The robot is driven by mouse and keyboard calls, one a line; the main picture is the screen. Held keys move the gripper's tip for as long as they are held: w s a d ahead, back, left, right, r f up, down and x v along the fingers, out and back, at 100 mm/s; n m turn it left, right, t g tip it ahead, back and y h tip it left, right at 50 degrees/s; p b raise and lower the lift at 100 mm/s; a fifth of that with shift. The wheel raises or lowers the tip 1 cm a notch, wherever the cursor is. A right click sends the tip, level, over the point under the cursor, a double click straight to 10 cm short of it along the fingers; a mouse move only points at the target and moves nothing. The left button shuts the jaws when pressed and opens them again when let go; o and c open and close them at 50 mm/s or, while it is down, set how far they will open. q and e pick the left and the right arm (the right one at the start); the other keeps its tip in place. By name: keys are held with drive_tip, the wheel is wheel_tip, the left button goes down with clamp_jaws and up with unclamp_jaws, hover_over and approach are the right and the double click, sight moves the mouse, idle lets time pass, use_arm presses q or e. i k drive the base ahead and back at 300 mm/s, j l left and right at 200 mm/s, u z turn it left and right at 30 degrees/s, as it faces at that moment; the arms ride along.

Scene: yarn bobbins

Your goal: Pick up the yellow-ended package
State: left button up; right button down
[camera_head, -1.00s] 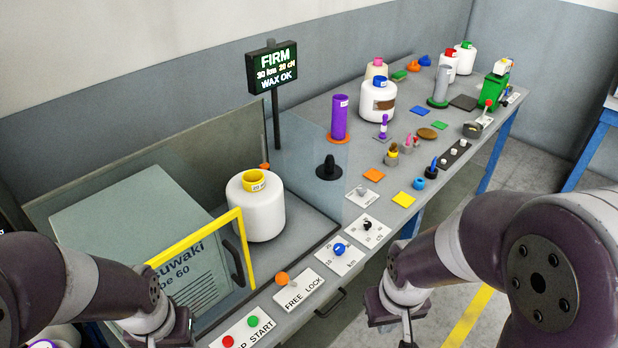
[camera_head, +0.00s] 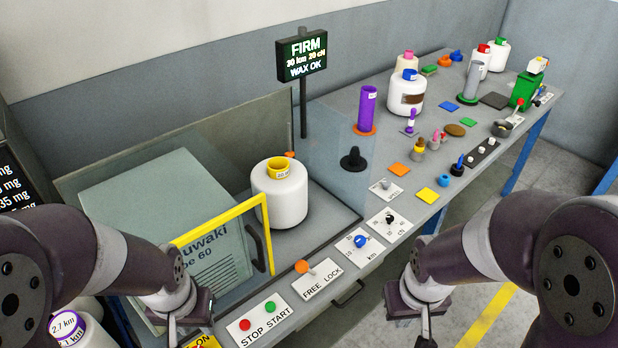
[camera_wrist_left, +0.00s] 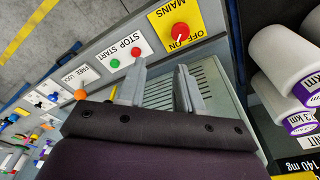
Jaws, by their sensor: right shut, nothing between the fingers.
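The yellow-ended package (camera_head: 281,202) is a white bobbin with a yellow ring on its top. It stands upright on a grey plate beside the grey machine box, partly behind a yellow-edged clear panel (camera_head: 222,221). My left gripper (camera_head: 180,336) is low in the head view, in front of the machine and to the left of the package, apart from it. In the left wrist view its fingers (camera_wrist_left: 160,88) are spread with nothing between them, and the package is not visible there. My right gripper (camera_head: 426,334) is shut and empty, beyond the bench's front edge.
The control strip with the stop and start buttons (camera_head: 258,316) and the orange free-lock knob (camera_head: 302,266) lies along the front edge. White bobbins with purple ends (camera_wrist_left: 301,122) are near the left gripper.

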sight(283, 180)
drive_tip(key=i+l+z, duration=0.45)
drive_tip(key=z, duration=0.15)
drive_tip(key=i+j+z, duration=0.2)
drive_tip(key=l, duration=0.1)
